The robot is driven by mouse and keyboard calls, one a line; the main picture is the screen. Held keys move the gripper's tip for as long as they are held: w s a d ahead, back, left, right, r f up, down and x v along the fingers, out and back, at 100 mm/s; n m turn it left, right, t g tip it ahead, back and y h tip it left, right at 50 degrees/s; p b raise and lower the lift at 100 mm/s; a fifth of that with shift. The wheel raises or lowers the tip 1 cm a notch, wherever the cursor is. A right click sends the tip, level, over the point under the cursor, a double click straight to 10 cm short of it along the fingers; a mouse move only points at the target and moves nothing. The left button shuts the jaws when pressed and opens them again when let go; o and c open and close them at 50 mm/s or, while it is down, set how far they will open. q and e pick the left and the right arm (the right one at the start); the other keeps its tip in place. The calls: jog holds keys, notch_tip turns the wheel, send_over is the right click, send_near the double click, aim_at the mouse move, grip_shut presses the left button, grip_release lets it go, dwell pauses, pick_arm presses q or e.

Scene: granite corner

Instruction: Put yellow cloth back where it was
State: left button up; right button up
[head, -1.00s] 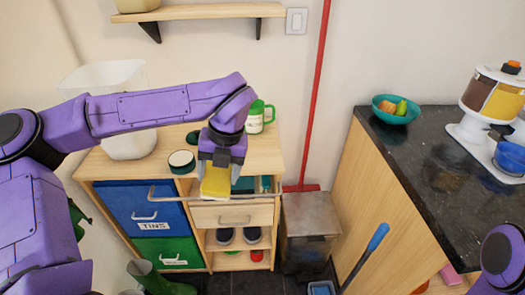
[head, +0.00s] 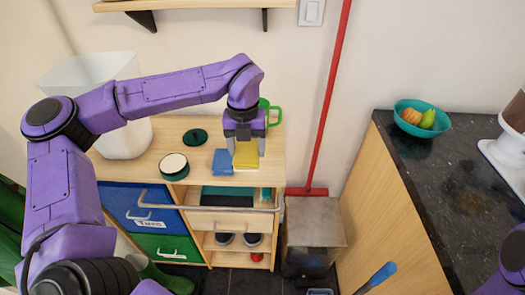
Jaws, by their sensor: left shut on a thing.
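The yellow cloth (head: 246,157) is in my left gripper (head: 243,139), which is shut on it and points down. The cloth is at the front right of the wooden cabinet top (head: 150,184), just right of a folded blue cloth (head: 222,162). I cannot tell whether the yellow cloth touches the cabinet top. The gripper partly hides a green mug (head: 270,112) behind it. My right gripper is out of view; only a bit of that arm shows at the lower right.
A round green-rimmed tin (head: 174,166), a dark green lid (head: 195,136) and a white bin (head: 88,70) stand on the cabinet top. A metal rail (head: 230,209) runs along its front. A red pole (head: 334,95) and a grey pedal bin (head: 314,222) stand to the right.

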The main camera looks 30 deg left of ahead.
aim_at(254, 139)
pick_arm(q)
jog(key=w, duration=0.1)
jog(key=w+f+p, duration=0.1)
jog(key=w, duration=0.2)
jog(key=shift+w+a+f, duration=0.1)
jog(key=shift+a+f, duration=0.05)
jog(key=shift+f, duration=0.15)
jog(key=w+f+p, duration=0.1)
jog(key=w+f, duration=0.3)
jog(key=f, duration=0.1)
jog(key=shift+w+a+f+p, duration=0.1)
jog(key=shift+w+a+p, duration=0.1)
jog(key=shift+p, duration=0.2)
jog(key=shift+w+f, duration=0.2)
jog(key=shift+f, duration=0.1)
jog(key=f, duration=0.1)
jog(key=f+p, duration=0.1)
jog(key=f, duration=0.1)
jog(key=shift+w+f, duration=0.2)
jog(key=shift+f, duration=0.1)
jog(key=o, duration=1)
notch_tip(254, 139, up, 12)
jog(key=b, duration=0.2)
jog(key=shift+b, duration=0.3)
jog(key=shift+s, duration=0.1)
